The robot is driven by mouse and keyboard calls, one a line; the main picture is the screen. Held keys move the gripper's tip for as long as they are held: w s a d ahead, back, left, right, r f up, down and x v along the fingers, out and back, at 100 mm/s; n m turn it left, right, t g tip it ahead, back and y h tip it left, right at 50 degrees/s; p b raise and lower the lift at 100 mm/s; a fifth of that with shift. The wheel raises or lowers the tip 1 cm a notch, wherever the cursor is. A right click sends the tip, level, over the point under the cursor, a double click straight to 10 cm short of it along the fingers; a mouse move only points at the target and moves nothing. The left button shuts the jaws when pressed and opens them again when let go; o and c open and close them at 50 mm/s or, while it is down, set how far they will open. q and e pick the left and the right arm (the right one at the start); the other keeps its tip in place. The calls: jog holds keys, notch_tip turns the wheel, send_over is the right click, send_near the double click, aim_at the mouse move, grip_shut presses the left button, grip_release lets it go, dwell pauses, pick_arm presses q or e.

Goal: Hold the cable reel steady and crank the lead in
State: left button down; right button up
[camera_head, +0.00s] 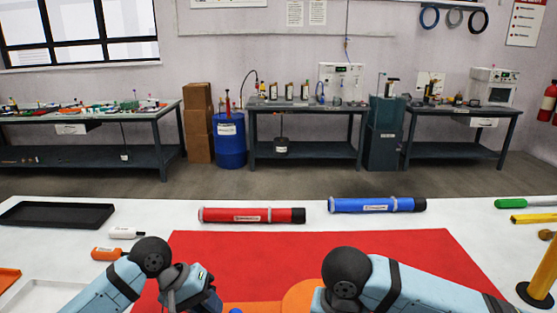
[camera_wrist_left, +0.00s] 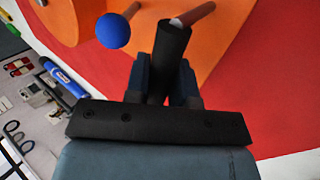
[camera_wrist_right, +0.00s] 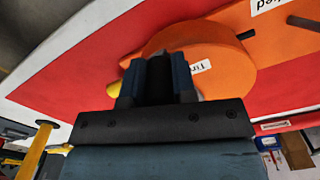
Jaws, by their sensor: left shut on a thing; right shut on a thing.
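The orange reel (camera_head: 300,297) shows only in part at the bottom of the head view, on a red mat. My left gripper (camera_head: 200,298) is left of it; in the left wrist view its fingers (camera_wrist_left: 166,72) are shut on a black cylindrical grip (camera_wrist_left: 172,45) with a thin rod beyond. A blue ball knob (camera_wrist_left: 113,31) stands beside that grip over the orange surface. My right gripper (camera_wrist_right: 157,78) is shut on a dark piece between its fingers, over the round orange disc (camera_wrist_right: 225,60) with a white label. The fingers mostly hide that piece. A yellow part (camera_wrist_right: 114,88) shows beside them.
A red tube (camera_head: 250,215) and a blue tube (camera_head: 375,205) lie behind the red mat (camera_head: 400,245). A black tray (camera_head: 55,224) and small bottles are at the left. A yellow post (camera_head: 543,272) stands at the right. The mat's far half is clear.

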jog(key=shift+a, duration=0.15)
jog(key=shift+a+m, duration=0.6)
jog(key=shift+m, duration=0.3)
pick_arm(q)
jog(key=shift+d, duration=0.1)
pick_arm(e)
jog(key=shift+a+m, duration=0.35)
jog(key=shift+m, duration=0.15)
jog(key=shift+r, duration=0.25)
jog(key=o, duration=1.3)
jog(key=shift+d+r, duration=0.1)
jog(key=shift+r, duration=3.35)
